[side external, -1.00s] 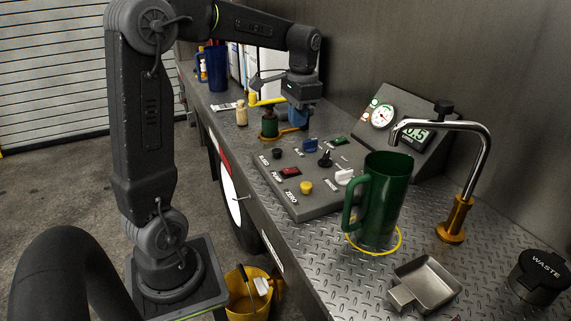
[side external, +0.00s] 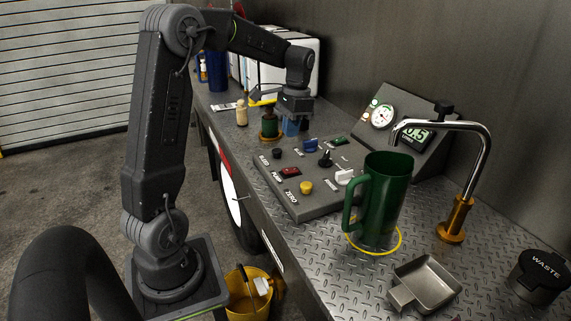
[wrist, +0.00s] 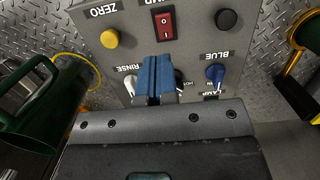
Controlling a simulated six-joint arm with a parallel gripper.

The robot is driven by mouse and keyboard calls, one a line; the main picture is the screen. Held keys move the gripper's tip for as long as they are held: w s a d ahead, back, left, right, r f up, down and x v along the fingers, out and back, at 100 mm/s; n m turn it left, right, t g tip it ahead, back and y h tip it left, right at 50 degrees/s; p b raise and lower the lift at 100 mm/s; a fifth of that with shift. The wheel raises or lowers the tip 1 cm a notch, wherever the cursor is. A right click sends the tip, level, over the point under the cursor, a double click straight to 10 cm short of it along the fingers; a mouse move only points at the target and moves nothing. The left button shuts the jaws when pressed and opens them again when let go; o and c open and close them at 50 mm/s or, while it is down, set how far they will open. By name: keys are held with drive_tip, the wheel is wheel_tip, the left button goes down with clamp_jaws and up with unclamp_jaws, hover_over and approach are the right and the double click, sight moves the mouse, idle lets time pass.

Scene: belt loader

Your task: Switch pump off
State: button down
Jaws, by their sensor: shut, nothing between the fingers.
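The pump switch is a red rocker (side external: 290,171) on the grey control panel (side external: 318,203), beside the PUMP label. In the wrist view the red rocker (wrist: 166,22) sits near the top, with light marks on its face. I cannot tell surely which end is pressed in. My gripper (side external: 291,127) has blue fingers and is above the far end of the panel, apart from the switch. In the wrist view the gripper's fingers (wrist: 155,78) are shut together and empty, just below the rocker in the picture, hiding part of the panel.
Near the rocker are a yellow ZERO button (side external: 306,187), a black button (side external: 278,153), a blue knob (side external: 310,145) and a white lever (side external: 344,177). A green jug (side external: 385,200) stands close to the panel, under the tap (side external: 478,150). A green-topped item (side external: 269,125) stands behind.

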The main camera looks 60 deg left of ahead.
sight(289, 171)
drive_tip(key=f, duration=0.3)
drive_tip(key=s+f, duration=0.1)
drive_tip(key=f, duration=0.6)
drive_tip(key=shift+s+f, duration=0.25)
drive_tip(key=shift+f, duration=0.05)
drive_tip(key=shift+s+d+f+t, duration=0.1)
drive_tip(key=shift+s+f+t, duration=0.3)
drive_tip(key=shift+f+t, duration=0.55)
drive_tip(key=shift+w+r, duration=0.15)
drive_tip(key=shift+r, duration=0.15)
drive_tip(key=shift+w+r, duration=0.3)
drive_tip(key=shift+w, duration=0.35)
